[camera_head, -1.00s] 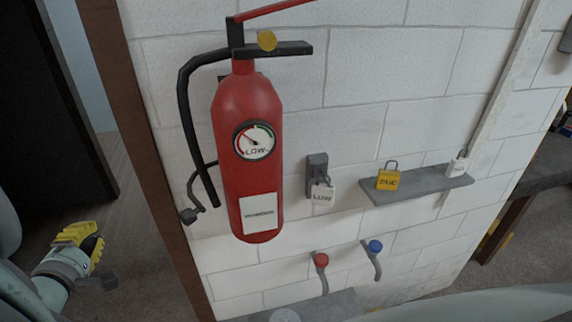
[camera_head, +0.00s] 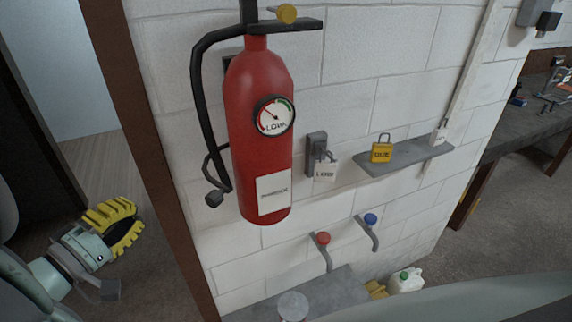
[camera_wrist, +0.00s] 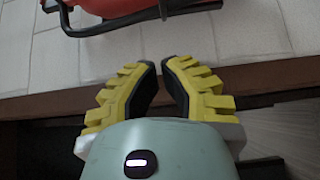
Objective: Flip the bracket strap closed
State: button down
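The red extinguisher (camera_head: 258,150) hangs upright on the white block wall in the head view. A dark curved arm with a block at its end (camera_head: 214,197) stands out at the extinguisher's left side; it looks like the bracket strap, swung open. Nothing crosses the extinguisher's front. Part of the red body (camera_wrist: 105,7) and a black curved piece (camera_wrist: 165,10) show at the top of the wrist view. My gripper (camera_head: 138,222) is low and left of the extinguisher, apart from it. Its yellow fingertips (camera_wrist: 159,62) nearly meet, with nothing between them.
A grey shelf (camera_head: 405,158) holds a yellow padlock (camera_head: 382,152). A tagged padlock (camera_head: 326,170) hangs from a wall holder. Red (camera_head: 323,238) and blue (camera_head: 371,219) knobs stick out below. A brown wall edge (camera_head: 150,160) lies between my gripper and the wall face.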

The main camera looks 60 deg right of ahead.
jog(key=s+d+p, duration=0.1)
jog(key=d+p, duration=0.7)
jog(key=d, duration=0.5)
jog(key=shift+s, duration=0.2)
jog(key=shift+f, duration=0.1)
